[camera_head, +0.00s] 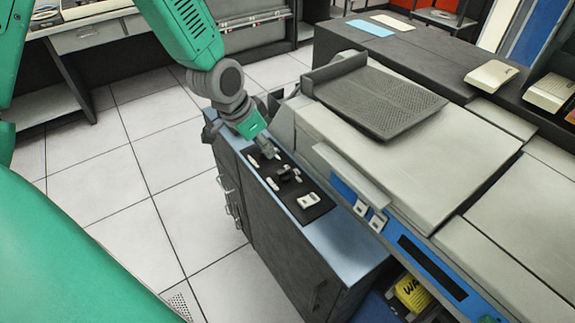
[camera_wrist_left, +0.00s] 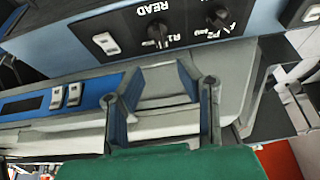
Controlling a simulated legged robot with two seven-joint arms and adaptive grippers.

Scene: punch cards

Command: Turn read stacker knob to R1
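The read stacker knob (camera_wrist_left: 157,33) is a small black knob on the black control panel (camera_wrist_left: 128,30), beside the upside-down labels READ and R1 in the left wrist view. In the head view, a dark knob (camera_head: 287,174) stands mid-panel, just nearer than my left gripper (camera_head: 268,151). A second black knob (camera_wrist_left: 218,18) sits to its right in the wrist view. My left gripper is above the panel's far end, its two fingers (camera_wrist_left: 160,85) apart with nothing between them. The knob's exact pointer direction is too small to tell. My right gripper is not in view.
A white rocker switch (camera_head: 310,200) is at the panel's near end. The grey card machine (camera_head: 400,150) with a ribbed tray (camera_head: 380,100) rises right of the panel. A blue strip with two switches (camera_head: 369,214) runs along its side. The tiled floor (camera_head: 150,200) is clear at left.

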